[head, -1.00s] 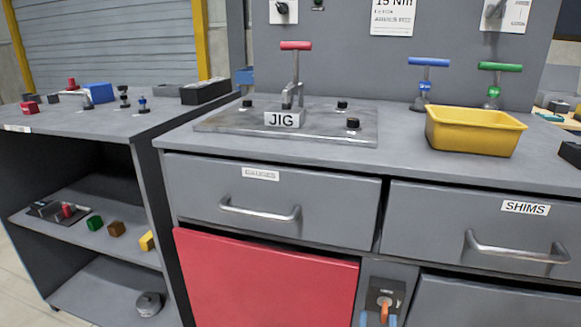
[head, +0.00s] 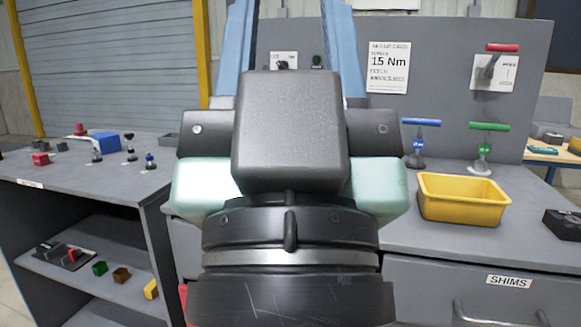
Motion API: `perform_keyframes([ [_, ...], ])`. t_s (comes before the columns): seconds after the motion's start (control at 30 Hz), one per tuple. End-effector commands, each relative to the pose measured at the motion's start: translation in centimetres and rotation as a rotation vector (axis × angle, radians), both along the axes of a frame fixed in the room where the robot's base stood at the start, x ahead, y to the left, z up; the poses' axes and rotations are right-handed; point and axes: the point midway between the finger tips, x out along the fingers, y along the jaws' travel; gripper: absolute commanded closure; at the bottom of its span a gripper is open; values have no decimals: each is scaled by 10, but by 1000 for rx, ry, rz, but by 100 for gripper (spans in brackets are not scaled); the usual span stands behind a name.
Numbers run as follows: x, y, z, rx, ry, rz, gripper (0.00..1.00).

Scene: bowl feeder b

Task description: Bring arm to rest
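My arm and gripper (head: 291,35) fill the middle of the head view. The gripper points up, with its black body and pale green sides close to the camera. Its two blue fingers stand well apart, and only the grey panel with its fittings shows between them. The fingertips run out of the top of the picture. I see nothing held. The jig plate is hidden behind my arm.
A yellow bin (head: 462,199), a blue T-handle tool (head: 421,140) and a green one (head: 487,145) stand on the bench right of my arm. A side bench (head: 60,178) with small parts is left.

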Motion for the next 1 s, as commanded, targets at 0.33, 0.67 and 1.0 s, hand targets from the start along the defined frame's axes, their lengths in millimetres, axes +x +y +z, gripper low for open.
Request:
perform_keyframes([
  [0.33, 1, 0, 125, 1, 2, 1, 55],
  [0.67, 1, 0, 227, 1, 2, 1, 55],
  [1.0, 1, 0, 306, 1, 2, 2, 55],
])
